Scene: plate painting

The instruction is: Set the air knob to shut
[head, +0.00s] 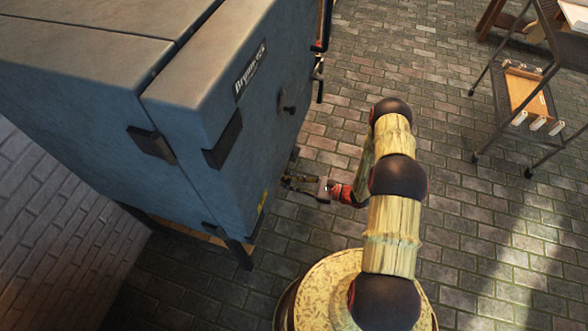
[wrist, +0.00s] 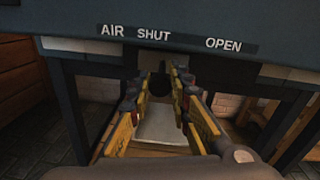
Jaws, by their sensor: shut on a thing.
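The air label (wrist: 150,36) in the wrist view is a dark strip on the grey kiln's lower edge, reading AIR, SHUT and OPEN. SHUT is left of centre and OPEN is further right. A dark knob (wrist: 159,84) shows between my fingertips, just below the word SHUT. My gripper (wrist: 160,78) is shut on it, with one finger on each side. In the head view my gripper (head: 300,182) reaches left to the low front of the grey kiln (head: 228,120). The knob is hidden there, and its pointing direction is hard to tell.
The kiln stands on dark legs (head: 240,255) at the left, with a latch or handle (head: 287,102) on its front. A wheeled rack (head: 527,90) stands at the upper right. The brick floor (head: 470,230) between is clear.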

